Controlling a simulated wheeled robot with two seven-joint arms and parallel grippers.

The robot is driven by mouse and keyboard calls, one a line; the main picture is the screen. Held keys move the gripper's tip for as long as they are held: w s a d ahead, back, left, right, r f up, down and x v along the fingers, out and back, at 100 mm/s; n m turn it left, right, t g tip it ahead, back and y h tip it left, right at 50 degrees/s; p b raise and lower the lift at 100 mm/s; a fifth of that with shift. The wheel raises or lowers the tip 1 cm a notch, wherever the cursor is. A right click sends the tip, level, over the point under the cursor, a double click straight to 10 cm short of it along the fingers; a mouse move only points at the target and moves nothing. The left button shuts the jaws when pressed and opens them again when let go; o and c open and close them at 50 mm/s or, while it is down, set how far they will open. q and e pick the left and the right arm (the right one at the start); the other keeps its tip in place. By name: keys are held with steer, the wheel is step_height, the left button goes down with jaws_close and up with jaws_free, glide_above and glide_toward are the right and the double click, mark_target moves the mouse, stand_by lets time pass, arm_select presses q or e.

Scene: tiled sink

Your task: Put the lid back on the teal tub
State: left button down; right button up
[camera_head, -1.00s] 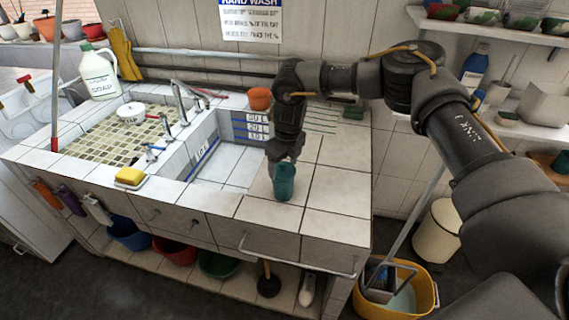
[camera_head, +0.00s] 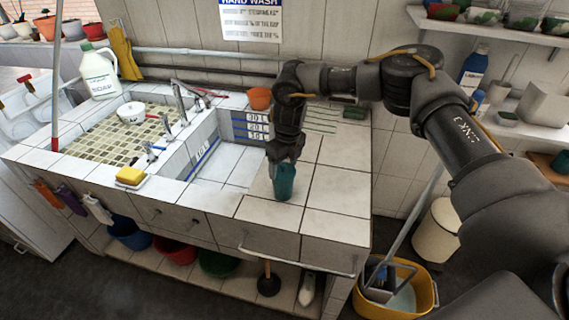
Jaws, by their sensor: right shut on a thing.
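The teal tub (camera_head: 284,184) stands upright on the white tiled counter, to the right of the sink basin. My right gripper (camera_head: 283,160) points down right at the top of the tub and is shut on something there. The fingers cover the tub's top, so I cannot tell whether they hold its rim or a lid. No separate lid can be made out elsewhere on the counter. My left gripper is not in view.
A yellow sponge (camera_head: 130,175) lies at the counter's front left edge. A white bowl (camera_head: 132,113) sits on the mosaic area. An orange pot (camera_head: 259,98) stands behind the basin. The counter right of the tub is clear.

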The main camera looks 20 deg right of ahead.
stand_by(0.6)
stand_by(0.3)
steer(key=o, duration=1)
steer(key=shift+o, duration=0.6)
steer(key=shift+r, duration=0.1)
steer(key=shift+r+p, duration=2.7)
steer(key=shift+r, duration=0.75)
jaws_close()
